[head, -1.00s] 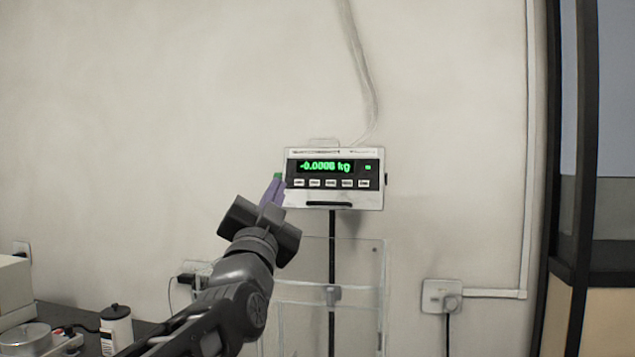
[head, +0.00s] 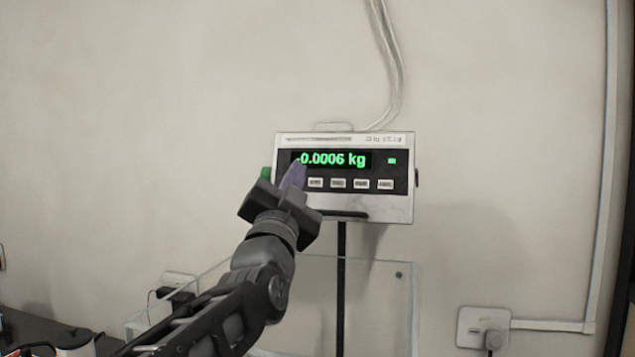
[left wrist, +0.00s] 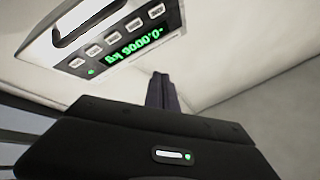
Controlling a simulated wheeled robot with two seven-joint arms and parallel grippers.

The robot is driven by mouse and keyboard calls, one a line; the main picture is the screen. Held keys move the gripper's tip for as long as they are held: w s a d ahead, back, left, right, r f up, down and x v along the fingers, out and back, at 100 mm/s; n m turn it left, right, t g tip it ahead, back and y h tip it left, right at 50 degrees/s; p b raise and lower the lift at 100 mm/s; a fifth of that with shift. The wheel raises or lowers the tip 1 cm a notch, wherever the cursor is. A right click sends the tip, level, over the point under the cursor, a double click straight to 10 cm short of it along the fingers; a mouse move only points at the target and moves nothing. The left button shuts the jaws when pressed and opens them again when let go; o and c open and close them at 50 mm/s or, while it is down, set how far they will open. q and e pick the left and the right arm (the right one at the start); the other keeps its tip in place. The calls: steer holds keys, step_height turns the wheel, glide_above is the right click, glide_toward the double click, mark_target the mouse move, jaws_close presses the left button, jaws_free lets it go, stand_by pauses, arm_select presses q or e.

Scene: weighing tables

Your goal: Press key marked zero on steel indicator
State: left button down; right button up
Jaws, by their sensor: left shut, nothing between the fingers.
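The steel indicator (head: 390,208) is a silver box on a black post, with a green display (head: 340,159) reading -0.0006 kg. Below the display is a row of small pale keys (head: 338,183); their labels are too small to read. My left gripper (head: 293,175) is shut and empty, its purple fingers in front of the panel's left end, hiding the leftmost part of the key row. In the left wrist view the indicator (left wrist: 180,27) appears upside down with several keys (left wrist: 113,38), and the shut fingers (left wrist: 160,92) show apart from it. My right gripper is not in view.
A clear panel (head: 385,290) stands below the indicator around the post. A wall socket (head: 483,327) with a plug is at the lower right. Cables (head: 390,70) run up the wall above the indicator.

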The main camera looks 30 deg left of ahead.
mark_target(309, 184)
arm_select(q)
steer(key=shift+w+a+f+p, duration=0.4)
steer(key=shift+w+a+p, duration=0.05)
steer(key=shift+w, duration=0.9)
steer(key=shift+w+a+f+p, duration=0.4)
steer(key=shift+w+a, duration=0.1)
steer(key=shift+w, duration=0.8)
steer(key=shift+w+a+f+p, duration=0.4)
steer(key=shift+w+a+p, duration=0.05)
steer(key=shift+w, duration=0.9)
steer(key=shift+w, duration=0.1)
steer(key=shift+w+a+f, duration=0.15)
steer(key=shift+w, duration=0.15)
steer(key=shift+w+a+f, duration=0.1)
steer(key=shift+w, duration=0.25)
steer(key=shift+s, duration=0.1)
steer(key=shift+s+b, duration=0.35)
steer(key=shift+b, duration=0.05)
steer(key=shift+s+d+r, duration=0.2)
steer(key=shift+s, duration=0.1)
